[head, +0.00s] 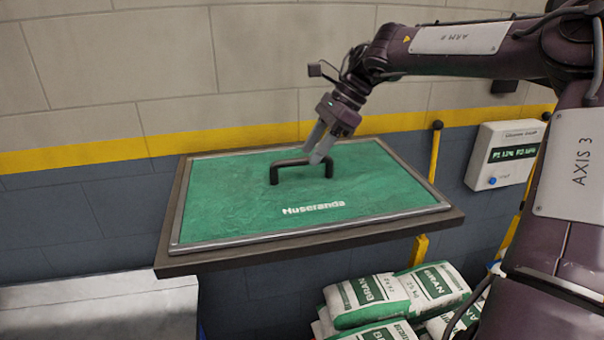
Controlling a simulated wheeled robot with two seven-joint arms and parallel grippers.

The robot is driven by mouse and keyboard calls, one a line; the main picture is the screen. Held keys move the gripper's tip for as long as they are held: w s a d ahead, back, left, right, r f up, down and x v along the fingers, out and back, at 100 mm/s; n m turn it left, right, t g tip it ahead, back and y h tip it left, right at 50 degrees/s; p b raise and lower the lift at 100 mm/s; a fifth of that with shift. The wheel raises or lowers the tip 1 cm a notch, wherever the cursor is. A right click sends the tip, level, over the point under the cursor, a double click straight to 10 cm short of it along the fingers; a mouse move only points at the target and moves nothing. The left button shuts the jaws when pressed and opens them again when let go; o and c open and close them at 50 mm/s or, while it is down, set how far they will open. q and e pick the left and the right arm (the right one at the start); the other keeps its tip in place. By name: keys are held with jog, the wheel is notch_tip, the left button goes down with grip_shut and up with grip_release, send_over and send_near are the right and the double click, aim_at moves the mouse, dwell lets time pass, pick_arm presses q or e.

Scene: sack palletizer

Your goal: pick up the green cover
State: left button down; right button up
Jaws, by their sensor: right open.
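The green cover (245,215) is a flat rectangular panel with a grey rim and the word "Nuseranda" on it. It lies on a dark brown board (210,262) in front of the wall. A black bar handle (290,162) stands up from its middle. My right gripper (318,153) is open and reaches down to the right part of the handle, its fingers overlapping the bar in the picture. I cannot tell whether the fingers touch the handle or straddle it. My left gripper is not in view.
Several white and green sacks (372,300) are stacked below the board at the bottom right. A wall control box (505,155) with a small display hangs at the right, near yellow posts (435,155). A pale surface (100,308) lies at the lower left. The wall is close behind the board.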

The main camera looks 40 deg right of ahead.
aim_at(302, 160)
jog(key=shift+w+a+f+p, duration=0.35)
jog(key=shift+a+f, duration=0.1)
jog(key=shift+f, duration=0.05)
jog(key=shift+w+a+f+p, duration=0.3)
jog(key=shift+a+f+p, duration=0.1)
jog(key=shift+f, duration=0.1)
jog(key=shift+w+a+f, duration=0.3)
jog(key=shift+f, duration=0.3)
jog(key=shift+s, duration=0.15)
jog(key=c, duration=0.4)
jog(key=shift+c, duration=2.4)
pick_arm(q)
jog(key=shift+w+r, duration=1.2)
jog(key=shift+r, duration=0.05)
pick_arm(e)
grip_shut()
jog(key=shift+r, duration=0.1)
